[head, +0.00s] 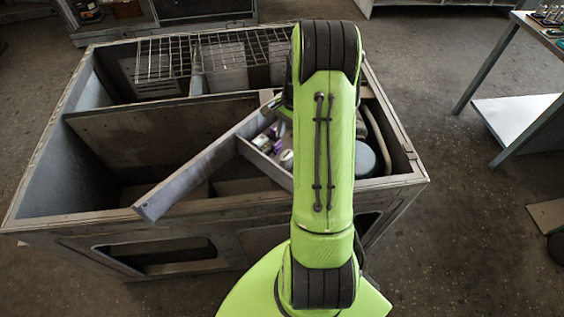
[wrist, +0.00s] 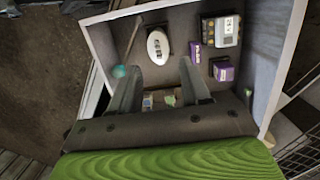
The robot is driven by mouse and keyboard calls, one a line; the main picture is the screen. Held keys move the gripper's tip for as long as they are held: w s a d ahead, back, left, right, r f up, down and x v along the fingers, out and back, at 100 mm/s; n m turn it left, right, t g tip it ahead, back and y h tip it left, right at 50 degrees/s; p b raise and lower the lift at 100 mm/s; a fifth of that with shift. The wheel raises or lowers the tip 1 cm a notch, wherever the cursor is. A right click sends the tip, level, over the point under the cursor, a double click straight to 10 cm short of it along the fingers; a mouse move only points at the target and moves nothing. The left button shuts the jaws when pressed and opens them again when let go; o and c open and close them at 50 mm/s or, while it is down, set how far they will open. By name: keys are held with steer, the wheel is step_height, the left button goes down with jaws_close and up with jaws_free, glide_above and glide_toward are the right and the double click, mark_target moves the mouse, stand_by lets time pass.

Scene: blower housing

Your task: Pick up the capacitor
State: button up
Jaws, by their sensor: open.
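A white oval part with small dark terminals on its face, which looks like the capacitor (wrist: 157,44), stands in a grey-walled tray (wrist: 97,48) in the wrist view. In the head view a small white shape beside my arm looks like the same capacitor (head: 287,156). My gripper (wrist: 160,72) is open, its two fingers apart and nothing seen between them. The capacitor shows just beyond the fingertips, roughly in line with the gap; I cannot tell the height between them. In the head view my green arm hides the gripper and part of the tray.
Tray walls stand close around the gripper. The tray lies across a large open housing (head: 30,215) with wire grilles (head: 165,58). A table stands at right.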

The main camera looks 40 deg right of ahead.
mark_target(287, 155)
steer(key=f, duration=0.3)
steer(key=a+f, duration=0.1)
steer(key=f, duration=0.6)
steer(key=shift+s+a+f, duration=0.15)
steer(key=shift+a+f, duration=0.1)
steer(key=shift+f, duration=0.1)
steer(key=shift+r, duration=0.1)
steer(key=c, duration=0.6)
step_height(287, 155, up, 10)
steer(key=shift+r, duration=0.1)
